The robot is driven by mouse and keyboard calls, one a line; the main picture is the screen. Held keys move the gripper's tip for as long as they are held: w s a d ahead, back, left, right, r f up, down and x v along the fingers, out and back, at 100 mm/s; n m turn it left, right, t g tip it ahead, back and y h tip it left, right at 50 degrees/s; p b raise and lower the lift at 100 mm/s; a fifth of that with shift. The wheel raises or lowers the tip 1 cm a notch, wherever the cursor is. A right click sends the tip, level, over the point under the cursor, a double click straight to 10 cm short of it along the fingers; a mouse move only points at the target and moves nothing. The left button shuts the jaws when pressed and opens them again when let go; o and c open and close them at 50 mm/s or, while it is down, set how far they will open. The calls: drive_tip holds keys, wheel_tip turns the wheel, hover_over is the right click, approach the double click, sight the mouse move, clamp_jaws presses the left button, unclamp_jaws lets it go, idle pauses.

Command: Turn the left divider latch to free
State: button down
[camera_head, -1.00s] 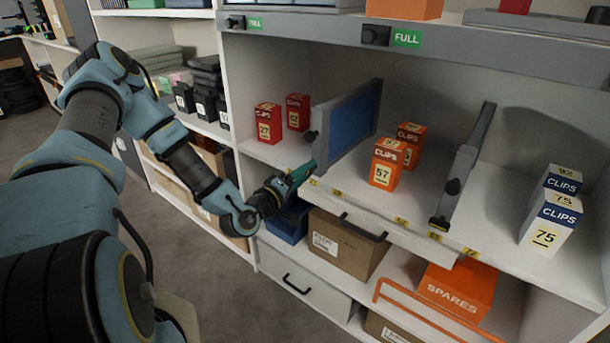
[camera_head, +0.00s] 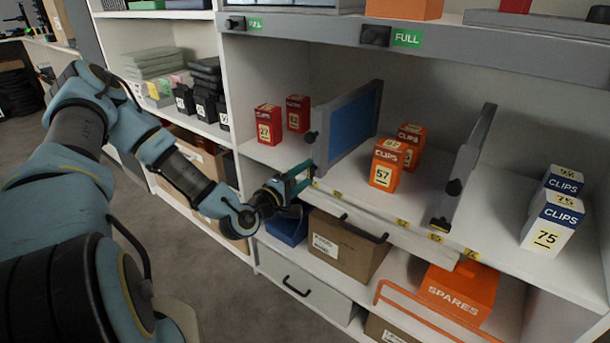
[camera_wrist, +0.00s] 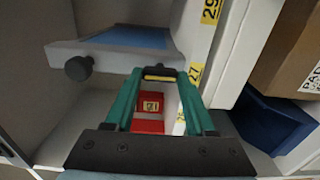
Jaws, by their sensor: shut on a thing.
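The left divider (camera_head: 346,128) is a blue panel in a grey frame, upright on the shelf, with a dark round knob on its front edge. It shows in the wrist view (camera_wrist: 125,48) at the upper left. My gripper (camera_head: 308,170) is at the foot of the divider's front edge. In the wrist view its green fingers (camera_wrist: 160,74) close on the left divider latch (camera_wrist: 159,73), a small dark bar with a yellowish stripe. In the head view the fingers hide the latch.
The right divider (camera_head: 468,165) has its own dark latch at its foot. Orange clips boxes (camera_head: 387,165) stand between the dividers, red boxes (camera_head: 268,124) left, white-and-blue boxes (camera_head: 547,225) right. Below are a blue bin (camera_head: 287,226) and a cardboard carton (camera_head: 345,246).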

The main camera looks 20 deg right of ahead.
drive_tip(key=shift+f, duration=0.1)
drive_tip(key=shift+c, duration=1.2)
unclamp_jaws()
drive_tip(key=b+v, duration=0.1)
drive_tip(key=v, duration=1)
